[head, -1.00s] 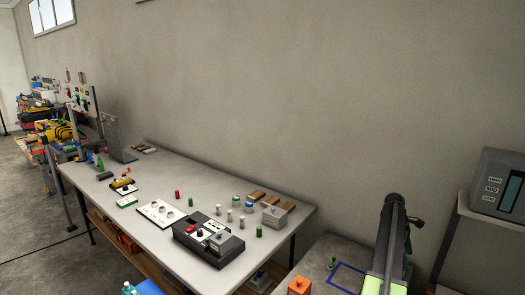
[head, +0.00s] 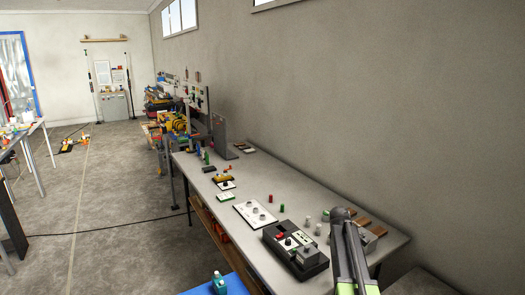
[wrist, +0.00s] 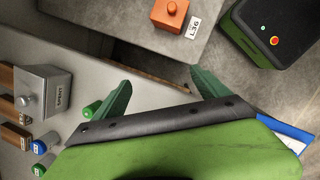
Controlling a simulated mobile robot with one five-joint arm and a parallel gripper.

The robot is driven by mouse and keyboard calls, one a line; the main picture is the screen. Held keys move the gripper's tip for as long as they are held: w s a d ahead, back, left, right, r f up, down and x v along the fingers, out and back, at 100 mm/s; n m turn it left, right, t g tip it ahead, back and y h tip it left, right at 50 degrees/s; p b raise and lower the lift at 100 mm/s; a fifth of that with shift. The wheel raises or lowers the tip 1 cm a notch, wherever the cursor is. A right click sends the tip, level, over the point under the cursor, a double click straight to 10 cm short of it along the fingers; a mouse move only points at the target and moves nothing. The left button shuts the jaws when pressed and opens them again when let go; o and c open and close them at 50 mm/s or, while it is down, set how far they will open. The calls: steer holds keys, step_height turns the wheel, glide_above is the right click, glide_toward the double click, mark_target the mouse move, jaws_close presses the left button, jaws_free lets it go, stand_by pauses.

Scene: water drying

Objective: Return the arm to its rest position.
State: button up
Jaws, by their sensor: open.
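My arm (head: 350,250) shows at the bottom of the head view, in front of the near right end of the long table. The end of the arm is not clearly seen there. In the wrist view, the two green fingers of my gripper (wrist: 160,87) stand wide apart with nothing between them. The gripper is open and empty. Below the fingers are a grey surface and a darker gap beside it.
In the wrist view, a grey box (wrist: 43,95) lies left, and an orange block (wrist: 169,14) lies at top. Open floor (head: 110,220) lies left.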

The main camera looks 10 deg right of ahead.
steer(key=s+a+m+y, duration=0.1)
steer(key=s+a+m, duration=0.2)
steer(key=a, duration=0.6)
steer(key=s+a+r+m+t+y+p, duration=0.1)
steer(key=s+a+m, duration=0.3)
steer(key=a, duration=0.6)
steer(key=s+a+r+m+y+p, duration=0.1)
steer(key=s+a+m, duration=0.2)
steer(key=a, duration=0.6)
steer(key=shift+s+a+m, duration=0.35)
steer(key=shift+s+m, duration=0.05)
steer(key=shift+s, duration=0.8)
